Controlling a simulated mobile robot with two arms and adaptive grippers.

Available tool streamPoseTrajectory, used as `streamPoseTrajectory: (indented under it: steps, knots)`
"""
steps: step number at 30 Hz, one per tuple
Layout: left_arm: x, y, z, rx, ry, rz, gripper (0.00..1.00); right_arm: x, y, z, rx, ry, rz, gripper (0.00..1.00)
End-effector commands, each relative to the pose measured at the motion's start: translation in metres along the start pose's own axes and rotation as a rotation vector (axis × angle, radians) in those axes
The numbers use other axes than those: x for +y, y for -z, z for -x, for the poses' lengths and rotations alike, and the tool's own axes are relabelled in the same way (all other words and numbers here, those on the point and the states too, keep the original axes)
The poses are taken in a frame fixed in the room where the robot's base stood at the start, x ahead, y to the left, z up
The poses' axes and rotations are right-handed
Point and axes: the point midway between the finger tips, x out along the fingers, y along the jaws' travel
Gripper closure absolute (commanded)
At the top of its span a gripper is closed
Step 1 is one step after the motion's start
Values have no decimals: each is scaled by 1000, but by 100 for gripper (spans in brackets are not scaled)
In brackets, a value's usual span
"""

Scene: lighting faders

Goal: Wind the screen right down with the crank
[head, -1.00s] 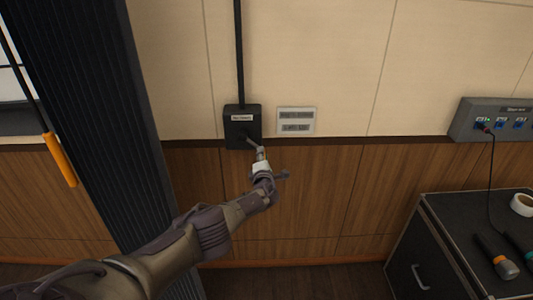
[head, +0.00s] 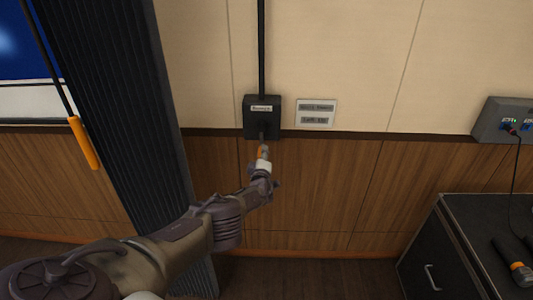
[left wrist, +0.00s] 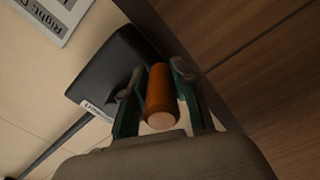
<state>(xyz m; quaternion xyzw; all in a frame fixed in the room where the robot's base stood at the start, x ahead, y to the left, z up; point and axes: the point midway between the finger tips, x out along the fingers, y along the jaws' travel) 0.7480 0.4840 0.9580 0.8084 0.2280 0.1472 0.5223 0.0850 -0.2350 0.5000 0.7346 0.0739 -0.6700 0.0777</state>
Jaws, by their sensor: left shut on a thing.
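The crank box (head: 262,116) is black and fixed to the wall, with a small label and a dark pole rising from it. Its crank arm (head: 262,137) points down. My left gripper (head: 264,153) is shut on the crank's orange handle. In the left wrist view the handle (left wrist: 160,95) sits between both fingers, its round end facing the camera. Part of the screen (head: 25,50) shows at the upper left, blue above and white below; its full extent is out of view. My right gripper is not in view.
A sign plate (head: 315,113) is beside the box. A dark ribbed curtain (head: 115,130) and an orange handle (head: 84,142) on a dark cord or rod are at left. A grey socket panel (head: 498,120) and black case (head: 430,275) with a microphone (head: 515,262) are at right.

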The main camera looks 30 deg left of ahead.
Motion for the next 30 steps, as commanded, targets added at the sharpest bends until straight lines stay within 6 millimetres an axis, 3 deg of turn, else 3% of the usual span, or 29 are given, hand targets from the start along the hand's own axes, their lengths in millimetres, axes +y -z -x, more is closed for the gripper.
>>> streamPoseTrajectory:
  steps: [20, 21, 24, 30]
  knots:
    - [-6, 8, 0, 3, 4, -66, 100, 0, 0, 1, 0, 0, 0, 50]
    - [-6, 8, 0, 3, 4, -65, 68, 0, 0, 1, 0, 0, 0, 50]
    - [-6, 8, 0, 3, 4, -64, 51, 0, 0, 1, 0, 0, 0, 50]
    - [-4, 6, 0, 2, 1, -62, 48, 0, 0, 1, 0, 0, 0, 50]
